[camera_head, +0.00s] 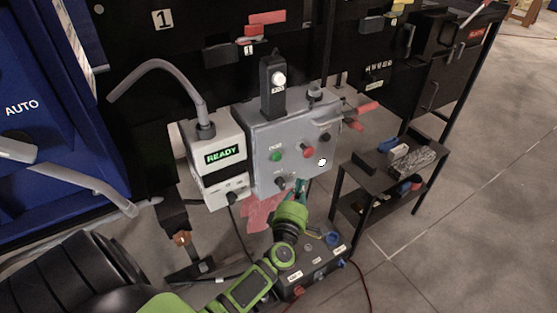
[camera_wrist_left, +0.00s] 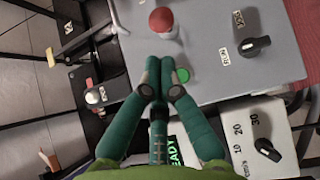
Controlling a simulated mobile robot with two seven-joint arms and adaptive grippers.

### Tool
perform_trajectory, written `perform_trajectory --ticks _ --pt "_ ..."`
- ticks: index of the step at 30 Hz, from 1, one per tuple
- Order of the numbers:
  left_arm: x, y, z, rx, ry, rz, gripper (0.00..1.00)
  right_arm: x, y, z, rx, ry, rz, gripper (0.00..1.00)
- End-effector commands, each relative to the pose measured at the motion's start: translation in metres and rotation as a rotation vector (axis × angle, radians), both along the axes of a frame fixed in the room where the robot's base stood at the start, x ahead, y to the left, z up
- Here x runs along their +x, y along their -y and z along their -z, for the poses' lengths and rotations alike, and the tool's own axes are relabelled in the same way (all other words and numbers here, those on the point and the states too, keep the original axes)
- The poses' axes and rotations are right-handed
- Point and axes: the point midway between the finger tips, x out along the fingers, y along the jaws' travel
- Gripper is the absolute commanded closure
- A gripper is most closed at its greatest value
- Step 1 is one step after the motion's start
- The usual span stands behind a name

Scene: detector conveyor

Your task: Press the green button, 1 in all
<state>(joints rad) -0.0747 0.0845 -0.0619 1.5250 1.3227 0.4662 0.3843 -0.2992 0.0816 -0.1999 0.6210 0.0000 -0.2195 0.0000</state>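The green button (camera_head: 276,156) is small and round, on the front of a grey control box (camera_head: 262,133) in the head view. It also shows in the wrist view (camera_wrist_left: 183,75), just right of my left fingertips. My left gripper (camera_head: 299,187) has teal fingers and is in front of the lower part of the grey box. In the wrist view its fingertips (camera_wrist_left: 159,72) are drawn together with nothing held between them. They look close to the button, but I cannot tell whether they touch the panel. My right gripper is not in view.
A red button (camera_head: 308,151) and a black knob (camera_head: 281,183) are near the green button. A white box with a READY display (camera_head: 222,154) stands to the left. A black shelf (camera_head: 345,182) is to the right, and a dark button box (camera_head: 318,262) is below.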

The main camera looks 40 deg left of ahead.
Motion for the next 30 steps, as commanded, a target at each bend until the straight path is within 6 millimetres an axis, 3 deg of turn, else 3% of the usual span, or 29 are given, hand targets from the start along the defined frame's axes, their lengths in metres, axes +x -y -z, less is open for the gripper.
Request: perform_trajectory --ticks 11,24,30 --pt "0.004 -0.009 0.001 0.006 -0.002 0.001 1.00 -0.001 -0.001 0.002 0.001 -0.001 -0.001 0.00" --pt "0.026 -0.062 0.002 0.008 -0.003 0.002 1.00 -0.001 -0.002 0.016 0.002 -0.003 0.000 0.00" --pt "0.032 -0.077 0.001 0.006 -0.003 0.002 1.00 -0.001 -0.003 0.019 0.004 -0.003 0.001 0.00"
